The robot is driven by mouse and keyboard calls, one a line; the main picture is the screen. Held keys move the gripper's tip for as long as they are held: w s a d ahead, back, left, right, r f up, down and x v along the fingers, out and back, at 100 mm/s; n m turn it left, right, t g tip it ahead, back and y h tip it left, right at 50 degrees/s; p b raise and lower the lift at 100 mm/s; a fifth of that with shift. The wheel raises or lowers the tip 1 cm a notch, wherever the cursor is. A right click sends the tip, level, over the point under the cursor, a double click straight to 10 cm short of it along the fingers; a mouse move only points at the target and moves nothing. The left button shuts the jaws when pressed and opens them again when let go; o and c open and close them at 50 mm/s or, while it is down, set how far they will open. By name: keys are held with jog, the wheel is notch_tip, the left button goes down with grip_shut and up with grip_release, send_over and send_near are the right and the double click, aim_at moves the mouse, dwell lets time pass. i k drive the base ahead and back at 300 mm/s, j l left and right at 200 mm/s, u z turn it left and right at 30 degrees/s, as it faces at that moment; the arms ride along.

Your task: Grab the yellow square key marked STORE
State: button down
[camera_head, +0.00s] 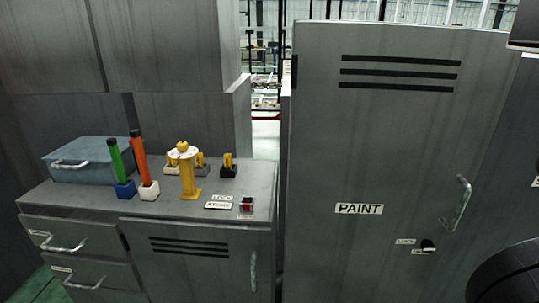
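Several small yellow pieces stand in small holders on top of the grey cabinet (90,196). One yellow piece (228,159) sits in a black holder (228,171), another (200,158) in a grey holder, and a third (171,159) in a white holder. They may be keys, but their shapes and any STORE marking are too small to read. A yellow stand (188,180) with a white top and a yellow knob partly hides the pieces behind it.
A green stick (115,160) and an orange stick (139,160) stand left of the yellow stand. A blue-grey box (90,155) is at the back left. Small label plates (218,205) and a red switch (247,204) lie near the front edge. A tall PAINT locker (385,140) stands right.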

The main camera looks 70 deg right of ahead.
aim_at(227, 157)
jog(key=z, duration=1.05)
jog(key=j+z, duration=0.1)
jog(key=z, duration=0.2)
jog(key=i+j+z, duration=0.1)
jog(key=z, duration=0.2)
jog(key=j+z, duration=0.3)
jog(key=j, duration=0.45)
jog(key=j+z, duration=0.3)
jog(key=j, duration=0.45)
jog(key=i, duration=0.05)
